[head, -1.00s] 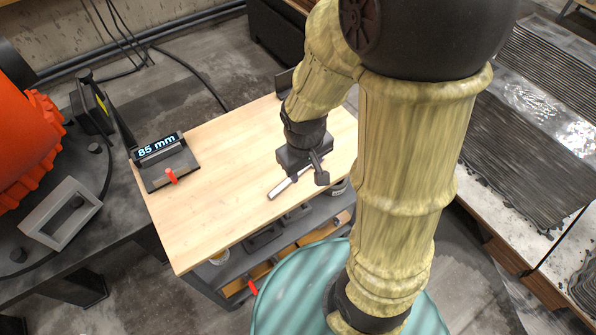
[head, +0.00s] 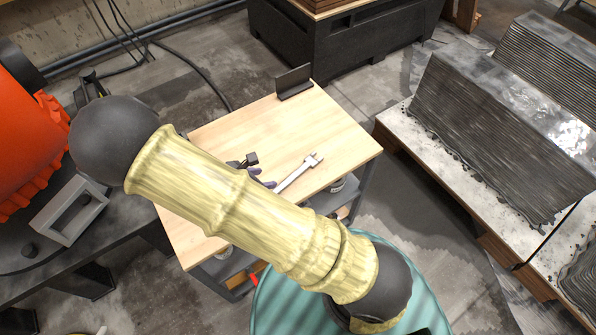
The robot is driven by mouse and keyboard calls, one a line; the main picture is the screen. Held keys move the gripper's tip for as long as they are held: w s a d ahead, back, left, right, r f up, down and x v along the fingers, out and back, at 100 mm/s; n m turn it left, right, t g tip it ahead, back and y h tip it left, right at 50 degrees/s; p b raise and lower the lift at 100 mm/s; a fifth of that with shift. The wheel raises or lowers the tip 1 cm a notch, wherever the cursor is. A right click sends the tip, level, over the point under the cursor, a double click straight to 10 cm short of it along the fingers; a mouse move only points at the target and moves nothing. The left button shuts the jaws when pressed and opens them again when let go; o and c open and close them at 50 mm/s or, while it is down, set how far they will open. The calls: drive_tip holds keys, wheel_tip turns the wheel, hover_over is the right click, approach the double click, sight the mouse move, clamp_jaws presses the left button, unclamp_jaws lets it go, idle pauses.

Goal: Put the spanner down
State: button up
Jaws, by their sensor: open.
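The spanner (head: 297,174) is silver. It lies on the light wooden top of the workbench (head: 325,120), its open jaw toward the upper right and its handle end toward my arm. My gripper (head: 258,171) shows only in part, as dark pieces past the edge of my pale yellow arm link. It is open and just left of the handle end, with no hold on the spanner visible. Most of the gripper and the bench's left part are hidden behind my arm.
A black upright bracket (head: 294,82) stands at the bench's far edge. The bench top around and beyond the spanner is clear. Grey layered printed blocks (head: 500,140) stand at the right, and an orange machine (head: 30,130) is at the left.

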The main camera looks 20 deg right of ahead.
approach(297, 172)
drive_tip(key=shift+d+f, duration=0.6)
drive_tip(key=shift+f, duration=0.35)
drive_tip(key=shift+w+d+f, duration=0.15)
drive_tip(key=shift+d+f, duration=0.05)
drive_tip(key=shift+d, duration=0.1)
drive_tip(key=shift+w+p+x, duration=0.1)
drive_tip(key=shift+p+x, duration=0.15)
drive_tip(key=shift+x, duration=1.05)
drive_tip(key=shift+w+p+x, duration=0.15)
drive_tip(key=shift+p+x, duration=0.1)
drive_tip(key=shift+x, duration=1)
drive_tip(key=shift+r, duration=0.1)
drive_tip(key=shift+c, duration=0.3)
clamp_jaws()
